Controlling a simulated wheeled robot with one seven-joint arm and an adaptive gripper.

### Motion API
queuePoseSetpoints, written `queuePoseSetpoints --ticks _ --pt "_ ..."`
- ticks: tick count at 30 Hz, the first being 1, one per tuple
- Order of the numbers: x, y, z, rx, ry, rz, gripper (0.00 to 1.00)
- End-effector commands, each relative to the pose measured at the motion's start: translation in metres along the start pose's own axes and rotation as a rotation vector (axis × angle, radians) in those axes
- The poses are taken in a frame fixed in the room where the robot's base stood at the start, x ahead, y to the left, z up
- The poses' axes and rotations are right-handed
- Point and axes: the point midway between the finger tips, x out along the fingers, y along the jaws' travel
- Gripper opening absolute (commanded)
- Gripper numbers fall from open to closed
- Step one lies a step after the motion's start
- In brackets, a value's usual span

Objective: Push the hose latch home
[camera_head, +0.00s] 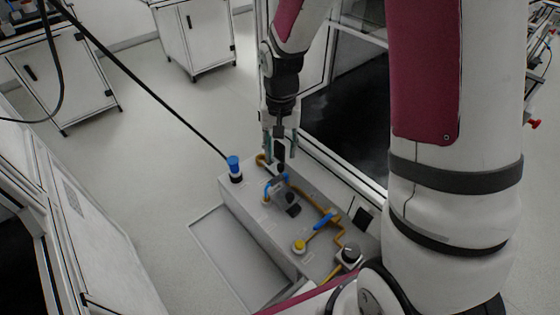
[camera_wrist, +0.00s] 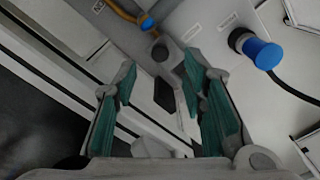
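My gripper (camera_head: 280,148) points down over the far end of the grey bench unit (camera_head: 238,202). Its teal-padded fingers (camera_wrist: 160,78) stand apart in the wrist view. A dark upright piece with a grey surround (camera_wrist: 163,94) shows between them, with a gap on each side. Beyond it is a grey block with a round hole (camera_wrist: 160,53). A yellow-orange hose (camera_wrist: 122,10) ends near a blue fitting (camera_wrist: 147,23) beside that block. The hose (camera_head: 305,198) also runs along the unit in the head view. I cannot tell for certain which part is the latch; the arm hides some of this area.
A blue-capped connector (camera_head: 234,164) with a black cable stands at the unit's far left corner. A framed glass enclosure (camera_head: 345,95) stands close behind. The floor on the left is clear.

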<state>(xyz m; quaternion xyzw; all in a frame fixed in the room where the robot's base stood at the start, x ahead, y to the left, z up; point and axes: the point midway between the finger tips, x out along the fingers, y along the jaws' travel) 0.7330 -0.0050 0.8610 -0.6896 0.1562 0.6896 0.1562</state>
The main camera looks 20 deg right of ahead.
Motion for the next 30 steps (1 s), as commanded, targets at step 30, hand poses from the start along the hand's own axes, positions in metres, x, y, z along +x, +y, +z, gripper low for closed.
queuePoseSetpoints --ticks 30 --pt "0.051 0.000 0.000 0.000 0.000 0.000 0.00"
